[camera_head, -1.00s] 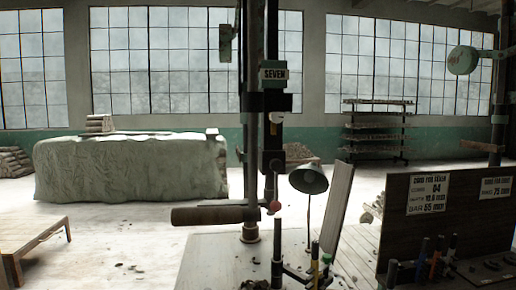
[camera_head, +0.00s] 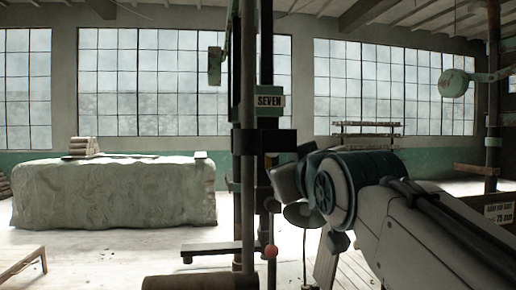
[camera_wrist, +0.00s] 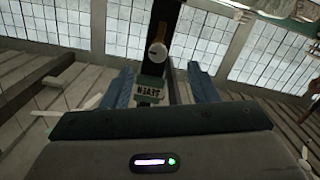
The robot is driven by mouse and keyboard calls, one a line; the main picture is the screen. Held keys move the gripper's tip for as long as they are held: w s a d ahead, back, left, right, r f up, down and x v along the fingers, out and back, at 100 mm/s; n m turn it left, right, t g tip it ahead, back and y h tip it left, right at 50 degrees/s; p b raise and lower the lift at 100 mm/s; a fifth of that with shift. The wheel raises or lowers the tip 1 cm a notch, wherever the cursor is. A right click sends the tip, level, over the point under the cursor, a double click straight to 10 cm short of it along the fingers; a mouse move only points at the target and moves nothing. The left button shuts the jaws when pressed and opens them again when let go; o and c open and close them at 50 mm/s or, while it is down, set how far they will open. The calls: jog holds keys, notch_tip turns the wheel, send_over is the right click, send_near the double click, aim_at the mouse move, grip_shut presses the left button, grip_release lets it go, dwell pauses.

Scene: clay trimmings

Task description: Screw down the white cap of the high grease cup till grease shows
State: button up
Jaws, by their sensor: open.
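In the wrist view the white cap (camera_wrist: 157,53) is a small pale round piece on the dark upright column, above the upside-down SEVEN sign (camera_wrist: 150,92). My gripper (camera_wrist: 159,70) is open, with one blue-grey finger on each side of the column in the picture. Nothing is between the fingers that I can see touching them; the distance to the cap is unclear. In the head view the SEVEN sign (camera_head: 270,101) is on the column, and my arm reaches in from the right. I cannot make out the cap clearly there. No grease can be made out.
The dark column (camera_head: 248,200) stands in the middle, with a horizontal roller (camera_head: 200,283) and a red ball (camera_head: 271,251) low on it. A lamp (camera_head: 302,214) is partly behind my arm. A covered clay heap (camera_head: 110,195) lies at left; pale floor is open before it.

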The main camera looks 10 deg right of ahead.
aim_at(273, 150)
jog(key=shift+t, duration=0.3)
jog(key=w+p, duration=0.1)
jog(key=w, duration=0.3)
jog(key=w+r+p, duration=0.1)
jog(key=w+p, duration=0.1)
jog(key=w, duration=0.3)
jog(key=w+r+p, duration=0.1)
jog(key=w, duration=0.3)
jog(key=shift+w+a, duration=0.1)
jog(key=shift+w, duration=0.2)
jog(key=c, duration=1)
